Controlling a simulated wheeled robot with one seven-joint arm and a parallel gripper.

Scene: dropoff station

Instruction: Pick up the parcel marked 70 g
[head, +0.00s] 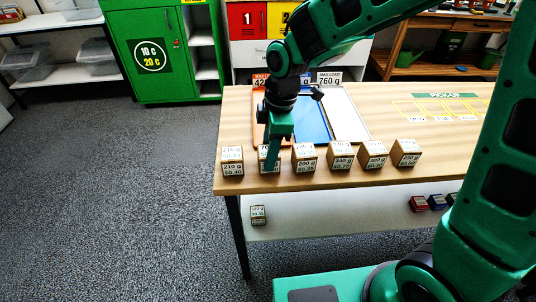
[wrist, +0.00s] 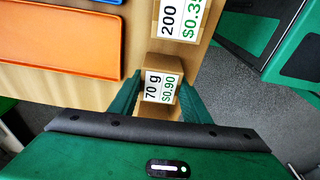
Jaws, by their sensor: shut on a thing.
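The parcel marked 70 g (head: 263,168) is a small brown box with a white label. In the head view it is second from the left in the front row, partly hidden by my gripper (head: 271,160), and appears to rest on the table. In the wrist view the parcel (wrist: 162,88) shows its 70 g and $0.90 label, with one green finger of my gripper (wrist: 158,92) on each side. The gripper is shut on it.
A 210 g parcel (head: 232,161) stands to the left and a 200 g parcel (head: 304,160) to the right, with more parcels beyond. Orange, blue (head: 312,122) and white (head: 345,115) trays lie behind on the wooden table (head: 390,128). A small parcel (head: 258,215) sits on the lower shelf.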

